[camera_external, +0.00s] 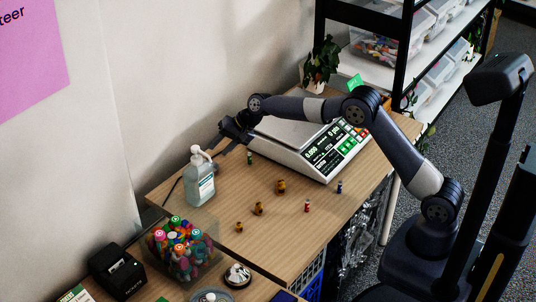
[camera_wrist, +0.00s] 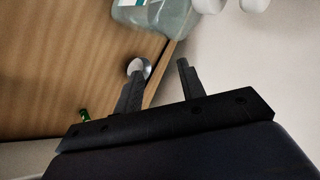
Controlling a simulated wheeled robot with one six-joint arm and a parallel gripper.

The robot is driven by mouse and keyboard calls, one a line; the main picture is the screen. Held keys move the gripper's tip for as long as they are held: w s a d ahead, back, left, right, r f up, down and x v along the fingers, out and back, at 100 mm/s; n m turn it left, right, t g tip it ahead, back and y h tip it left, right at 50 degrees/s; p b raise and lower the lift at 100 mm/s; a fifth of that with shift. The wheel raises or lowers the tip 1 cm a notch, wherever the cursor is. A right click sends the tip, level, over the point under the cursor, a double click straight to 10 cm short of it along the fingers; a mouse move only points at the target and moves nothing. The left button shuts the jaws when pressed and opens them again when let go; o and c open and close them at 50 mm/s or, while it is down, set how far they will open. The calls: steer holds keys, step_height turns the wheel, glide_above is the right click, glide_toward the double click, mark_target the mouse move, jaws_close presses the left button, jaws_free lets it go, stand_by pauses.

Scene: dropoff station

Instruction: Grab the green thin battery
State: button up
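A small thin battery with green on it (camera_external: 249,158) stands upright on the wooden table, in front of the scale's left end. In the wrist view a green piece (camera_wrist: 84,114) shows at the left, partly hidden behind my gripper's body; it looks like the same battery. My gripper (camera_wrist: 159,67) is open, its two fingers apart with nothing held between them. In the external view my gripper (camera_external: 221,146) is at the table's wall side, left of and behind the battery, and apart from it.
A sanitizer bottle (camera_external: 200,178) stands close to my gripper. The scale (camera_external: 318,145) is behind the battery, under my arm. Blue (camera_external: 339,187) and red (camera_external: 307,206) batteries and several brown-gold ones (camera_external: 281,187) stand in front.

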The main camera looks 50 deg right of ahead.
mark_target(249, 152)
steer(key=s+d+f+n+g+h+p, duration=0.2)
steer(key=d+n+g+h, duration=0.25)
steer(key=d+n, duration=0.65)
steer(key=d+f+m, duration=0.1)
steer(key=f+m, duration=0.1)
steer(key=f, duration=0.1)
steer(key=d+f+m, duration=0.1)
steer(key=shift+w+d+f, duration=0.2)
steer(key=shift+d+f, duration=0.05)
steer(key=shift+d, duration=0.05)
steer(key=shift+w+f+p, duration=0.2)
steer(key=shift+f+p, duration=0.05)
steer(key=shift+f, duration=0.75)
steer(key=shift+w+f+p, duration=0.25)
steer(key=shift+f+p, duration=0.05)
steer(key=shift+f, duration=0.7)
steer(key=shift+w+f+p, duration=0.2)
steer(key=shift+f+p, duration=0.05)
steer(key=shift+f, duration=0.75)
jaws_close()
